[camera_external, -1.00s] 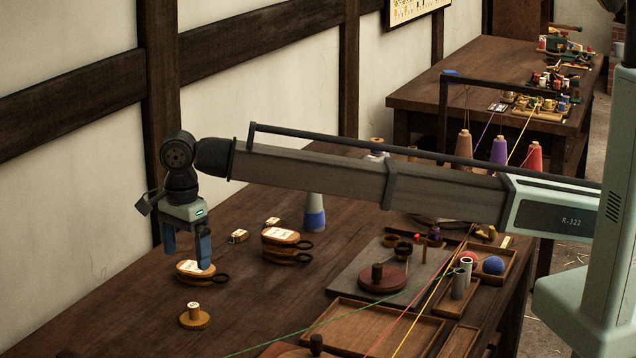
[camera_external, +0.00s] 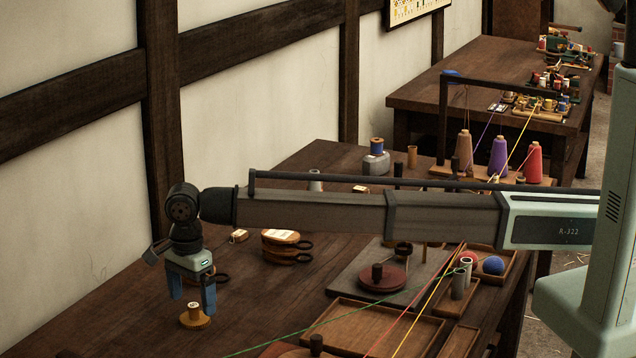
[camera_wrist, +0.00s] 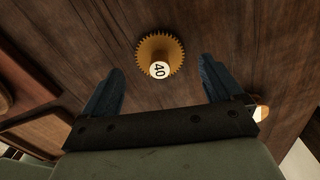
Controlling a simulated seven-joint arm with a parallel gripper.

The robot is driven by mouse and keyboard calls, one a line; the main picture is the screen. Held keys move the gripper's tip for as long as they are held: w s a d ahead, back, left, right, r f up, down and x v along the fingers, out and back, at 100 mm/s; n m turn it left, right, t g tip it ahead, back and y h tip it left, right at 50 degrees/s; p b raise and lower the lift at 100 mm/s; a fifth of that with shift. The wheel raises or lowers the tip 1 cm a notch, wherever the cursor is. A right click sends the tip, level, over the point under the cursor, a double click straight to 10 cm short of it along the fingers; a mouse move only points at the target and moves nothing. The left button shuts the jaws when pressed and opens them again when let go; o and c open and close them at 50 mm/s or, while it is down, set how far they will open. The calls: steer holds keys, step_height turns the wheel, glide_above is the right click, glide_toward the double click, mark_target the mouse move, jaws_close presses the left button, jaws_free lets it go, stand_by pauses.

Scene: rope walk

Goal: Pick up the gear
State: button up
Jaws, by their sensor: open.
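The gear (camera_external: 197,321) is a tan toothed disc lying flat on the dark wooden table, with a pale-topped hub standing on it. In the wrist view the gear (camera_wrist: 160,53) shows its teeth and the number 40 on the white hub top. It lies ahead of the blue fingertips, roughly centred between them. My gripper (camera_external: 192,302) is open and empty, pointing down just above and around the hub in the external view. In the wrist view my gripper (camera_wrist: 160,78) has its two fingers wide apart. I cannot tell the exact height above the gear.
Stacked oval wooden boxes (camera_external: 286,246) stand behind and to the right of my gripper. A grey slab with a reddish round disc (camera_external: 382,277) and wooden trays (camera_external: 385,328) lie further right. A green thread (camera_external: 330,322) crosses the front. Table around the gear is clear.

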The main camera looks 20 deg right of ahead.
mark_target(193, 305)
steer(key=shift+f, duration=1.6)
steer(key=shift+c, duration=0.2)
steer(key=c, duration=1.3)
steer(key=shift+r, duration=0.1)
